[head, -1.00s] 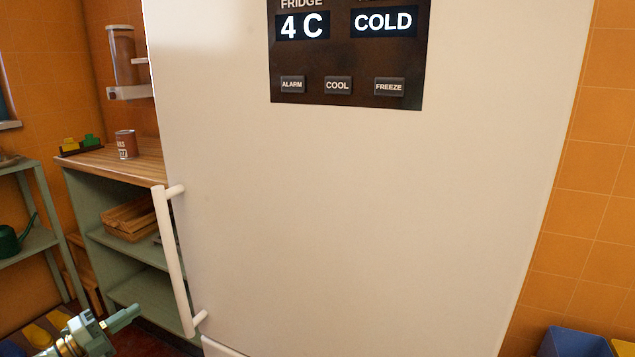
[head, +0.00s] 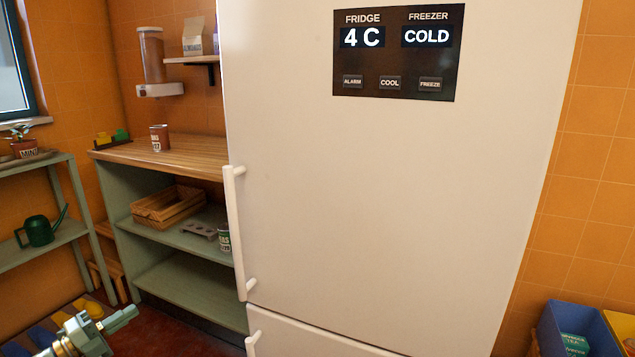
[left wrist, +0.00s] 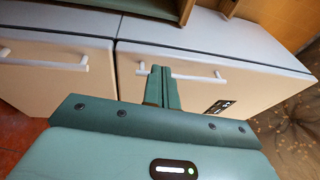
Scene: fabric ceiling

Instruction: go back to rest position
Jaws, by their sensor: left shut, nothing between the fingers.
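My left gripper (head: 126,317) is low at the left edge of the head view, in front of the shelves and left of the fridge. It is shut and empty. In the left wrist view its two fingers (left wrist: 163,78) stand together with nothing between them. The white fridge (head: 390,200) fills the middle of the head view with its doors shut. The gripper is apart from its upper handle (head: 236,230). My right gripper is not in view.
A green rack (head: 75,230) holds a watering can (head: 40,230). A blue bin (head: 570,325) stands lower right. The wrist view shows cream fronts (left wrist: 55,80) with white handles.

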